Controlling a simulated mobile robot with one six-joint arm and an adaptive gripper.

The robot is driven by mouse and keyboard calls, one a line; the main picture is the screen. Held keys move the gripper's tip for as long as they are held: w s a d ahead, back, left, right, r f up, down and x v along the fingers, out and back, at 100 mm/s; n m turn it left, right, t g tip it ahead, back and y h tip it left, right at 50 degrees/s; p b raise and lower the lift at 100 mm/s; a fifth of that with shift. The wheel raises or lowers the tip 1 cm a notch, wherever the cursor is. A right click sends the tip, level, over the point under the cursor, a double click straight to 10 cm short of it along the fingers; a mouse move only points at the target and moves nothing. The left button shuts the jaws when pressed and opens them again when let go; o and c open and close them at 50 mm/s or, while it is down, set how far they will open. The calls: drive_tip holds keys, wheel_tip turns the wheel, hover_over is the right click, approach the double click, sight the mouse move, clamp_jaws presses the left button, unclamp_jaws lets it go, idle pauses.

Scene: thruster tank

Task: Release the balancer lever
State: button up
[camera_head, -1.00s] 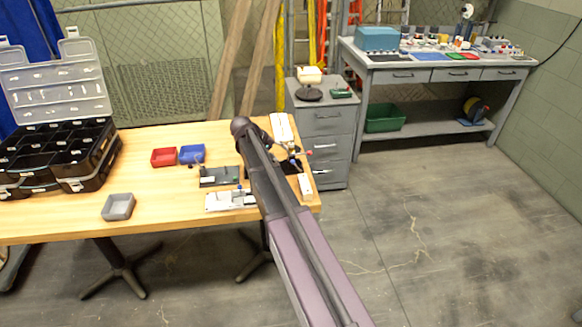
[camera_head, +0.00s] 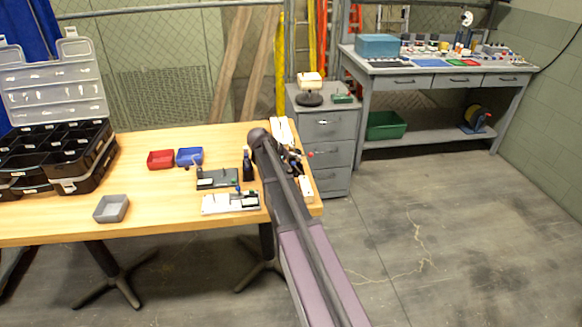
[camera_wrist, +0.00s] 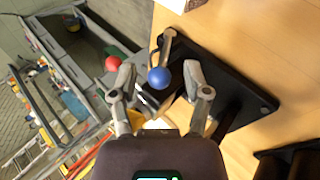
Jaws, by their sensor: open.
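In the wrist view my gripper (camera_wrist: 159,80) is open, with one finger on each side of a blue ball knob (camera_wrist: 159,77). I cannot tell whether the fingers touch it. A red ball knob (camera_wrist: 112,63) is just outside the left finger. A grey metal arm (camera_wrist: 169,44) rises beside the blue knob from a black base plate (camera_wrist: 228,70) on the wooden table. I cannot tell which of these parts is the balancer lever. In the head view the red knob (camera_head: 310,154) shows at the table's right end, and my arm hides most of the device.
A black upright object (camera_head: 248,165), a dark green fixture (camera_head: 216,179) and a white fixture (camera_head: 222,203) stand left of my arm. A drawer cabinet (camera_head: 325,128) stands behind the table's right end.

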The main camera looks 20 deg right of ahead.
sight(301, 172)
clamp_jaws()
drive_tip(key=shift+a, duration=0.25)
drive_tip(key=shift+d, duration=0.3)
drive_tip(key=shift+s+d+r+y+p, duration=0.2)
drive_tip(key=shift+y+p, duration=0.1)
drive_tip(key=shift+p, duration=0.15)
drive_tip(key=shift+s+d+r+t+y+p, duration=0.15)
drive_tip(key=shift+d+y+p, duration=0.1)
drive_tip(key=shift+y+p, duration=0.35)
drive_tip(key=shift+w+d+r+t+y+p, duration=0.15)
drive_tip(key=shift+d+y+p, duration=0.2)
drive_tip(key=shift+p, duration=0.3)
drive_tip(key=shift+s+d+m+t+y+p, duration=0.2)
drive_tip(key=shift+d+y+p, duration=0.25)
drive_tip(key=shift+y, duration=0.5)
drive_tip(key=shift+s+d+m+t+y+p, duration=0.1)
drive_tip(key=shift+d+t+y+p, duration=0.3)
drive_tip(key=shift+y, duration=0.5)
drive_tip(key=shift+a, duration=0.1)
